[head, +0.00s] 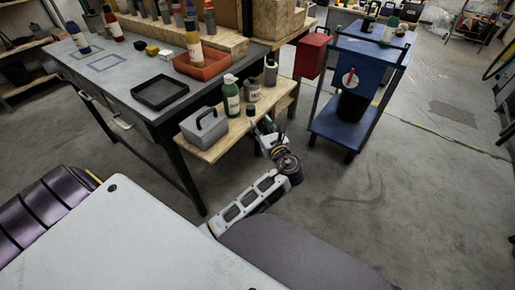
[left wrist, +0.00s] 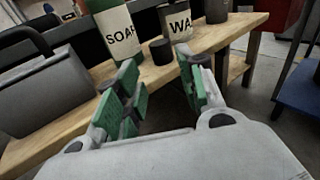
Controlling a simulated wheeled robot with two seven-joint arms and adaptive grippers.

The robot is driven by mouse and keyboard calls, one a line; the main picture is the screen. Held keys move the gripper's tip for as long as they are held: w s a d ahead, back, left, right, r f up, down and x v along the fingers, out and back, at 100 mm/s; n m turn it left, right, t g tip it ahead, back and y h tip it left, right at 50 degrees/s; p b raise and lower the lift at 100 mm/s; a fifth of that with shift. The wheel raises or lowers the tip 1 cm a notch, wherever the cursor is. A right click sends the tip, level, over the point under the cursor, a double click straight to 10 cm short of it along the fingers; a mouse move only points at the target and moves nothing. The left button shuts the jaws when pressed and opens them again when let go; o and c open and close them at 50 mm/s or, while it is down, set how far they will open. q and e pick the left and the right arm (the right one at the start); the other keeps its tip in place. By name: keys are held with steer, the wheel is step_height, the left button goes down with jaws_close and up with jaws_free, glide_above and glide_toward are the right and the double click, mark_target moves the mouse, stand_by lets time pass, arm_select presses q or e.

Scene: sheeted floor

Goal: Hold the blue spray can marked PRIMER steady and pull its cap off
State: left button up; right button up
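A blue can (head: 82,42) stands at the far left of the grey workbench in the head view. Its marking is too small to read, so I cannot confirm it is the PRIMER can. My left gripper (head: 266,133) is low beside the wooden shelf at the bench's end, far from that can. In the left wrist view the green-padded fingers (left wrist: 160,92) are apart with nothing between them. A small black cylinder (left wrist: 160,51) stands on the shelf beyond the fingertips; I cannot tell if it is a cap. My right gripper is not in view.
The wooden shelf (left wrist: 60,112) holds a grey toolbox (head: 204,126), a green SOAP bottle (head: 231,98) and a WAX can (head: 252,90). A red tray (head: 212,68) and a black tray (head: 160,92) sit on the bench. A blue cart (head: 335,128) stands right; floor between is clear.

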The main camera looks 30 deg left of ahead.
arm_select(q)
steer(key=s+d+f+n+g+h, duration=0.2)
steer(key=s+f+n+h, duration=0.25)
steer(key=f, duration=0.55)
steer(key=s+d+f+n+g+h, duration=0.1)
steer(key=s+f+n+g+h, duration=0.15)
steer(key=s+f+n, duration=0.55)
steer(key=s+d+f+n+g+h, duration=0.3)
steer(key=s+d+f+n+h, duration=0.4)
steer(key=s, duration=0.6)
steer(key=shift+s+d+f+n+g+h, duration=0.3)
steer(key=shift+d+f+n, duration=1.15)
steer(key=shift+f, duration=0.6)
steer(key=shift+w+a, duration=0.1)
steer(key=shift+a, duration=0.05)
